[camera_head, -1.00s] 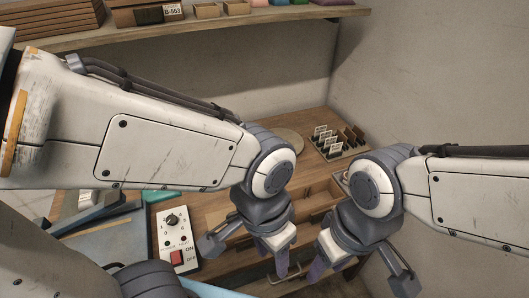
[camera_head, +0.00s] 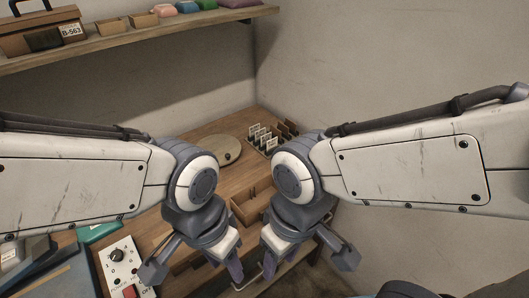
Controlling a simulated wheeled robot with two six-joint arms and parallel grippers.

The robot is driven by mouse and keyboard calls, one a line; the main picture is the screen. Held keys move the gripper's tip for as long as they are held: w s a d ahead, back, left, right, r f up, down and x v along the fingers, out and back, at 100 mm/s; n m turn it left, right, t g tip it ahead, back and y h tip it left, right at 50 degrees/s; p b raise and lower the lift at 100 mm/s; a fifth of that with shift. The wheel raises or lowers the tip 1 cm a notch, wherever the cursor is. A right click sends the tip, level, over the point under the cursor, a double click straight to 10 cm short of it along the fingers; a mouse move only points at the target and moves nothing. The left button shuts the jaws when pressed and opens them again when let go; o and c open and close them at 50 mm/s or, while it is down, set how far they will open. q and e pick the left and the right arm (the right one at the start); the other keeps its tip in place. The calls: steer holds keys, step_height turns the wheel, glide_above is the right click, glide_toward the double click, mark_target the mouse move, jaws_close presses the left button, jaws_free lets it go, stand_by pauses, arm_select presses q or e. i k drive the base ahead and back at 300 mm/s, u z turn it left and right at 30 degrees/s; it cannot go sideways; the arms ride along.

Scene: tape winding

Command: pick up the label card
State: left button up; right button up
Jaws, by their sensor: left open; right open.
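Several small white-faced cards (camera_head: 263,138) stand upright in a rack at the far right corner of the wooden workbench (camera_head: 205,193). I cannot tell which one is the label card. My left gripper (camera_head: 234,268) points down over the front of the bench, open, with nothing visible in it. My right gripper (camera_head: 268,265) is close beside it on the right, also open and pointing down, with nothing visible in it. Both are well in front of the card rack and apart from it. The fingertips are partly hidden by their wrists.
A round disc (camera_head: 222,150) lies left of the rack. An open wooden box (camera_head: 247,207) is behind the grippers. A control box (camera_head: 122,265) with a knob and red switch is at the lower left. A shelf (camera_head: 130,38) holds a case and small boxes. Walls close the back and right.

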mark_target(273, 143)
steer(key=k, duration=1)
steer(key=z, duration=1.05)
steer(key=i, duration=2.05)
steer(key=u, duration=2.1)
